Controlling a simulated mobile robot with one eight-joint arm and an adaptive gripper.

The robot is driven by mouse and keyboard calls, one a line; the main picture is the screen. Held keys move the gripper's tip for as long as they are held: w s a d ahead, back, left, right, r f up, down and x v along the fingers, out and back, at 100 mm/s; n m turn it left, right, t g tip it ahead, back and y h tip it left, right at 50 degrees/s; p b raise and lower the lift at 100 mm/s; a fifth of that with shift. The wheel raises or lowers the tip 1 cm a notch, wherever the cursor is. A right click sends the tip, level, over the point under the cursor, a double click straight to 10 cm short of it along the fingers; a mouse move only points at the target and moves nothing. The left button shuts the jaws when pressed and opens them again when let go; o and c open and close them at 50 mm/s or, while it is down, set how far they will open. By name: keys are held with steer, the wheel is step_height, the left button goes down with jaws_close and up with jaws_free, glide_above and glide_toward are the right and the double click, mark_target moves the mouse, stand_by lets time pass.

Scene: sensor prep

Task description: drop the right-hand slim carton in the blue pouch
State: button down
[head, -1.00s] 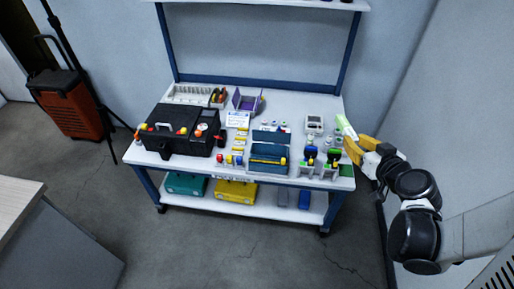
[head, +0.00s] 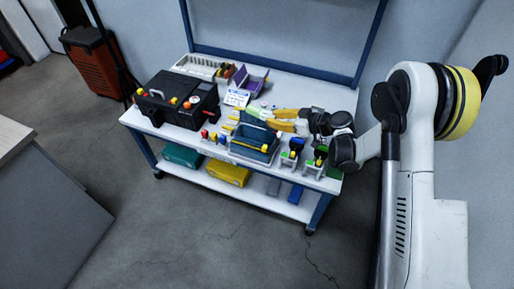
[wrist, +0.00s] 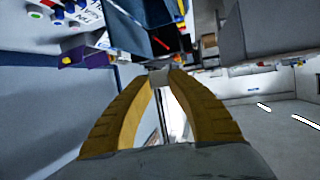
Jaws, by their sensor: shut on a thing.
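The blue pouch (head: 240,148) stands open near the front edge of the workbench, with a dark raised flap behind it. My gripper (head: 274,119) has its yellow fingers over the bench, at the back right of the pouch and pointing left. In the wrist view the fingertips (wrist: 159,72) close on a small pale block, the slim carton (wrist: 159,78); most of it is hidden between them. A dark blue open shape, apparently the pouch (wrist: 128,35), lies just beyond the tips. I cannot tell whether the carton is over its opening.
A black toolbox (head: 177,101) stands at the left of the bench. A purple open box (head: 251,83) and a white rack (head: 196,66) are behind. Small stands (head: 290,158) crowd the right front. Teal and yellow cases (head: 228,173) sit on the lower shelf.

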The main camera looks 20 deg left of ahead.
steer(key=shift+s+a+f+n+g, duration=0.2)
steer(key=shift+a+f, duration=0.15)
steer(key=shift+a, duration=0.15)
steer(key=shift+s+a+f+n+g, duration=0.1)
steer(key=shift+a+f+g, duration=0.1)
steer(key=shift+a+f, duration=0.25)
step_height(320, 180, down, 6)
steer(key=b, duration=0.3)
steer(key=shift+w+r, duration=0.1)
steer(key=shift+r, duration=0.1)
steer(key=c, duration=1.2)
jaws_free()
steer(key=shift+c, duration=0.2)
steer(key=v, duration=1.2)
steer(key=shift+d, duration=0.1)
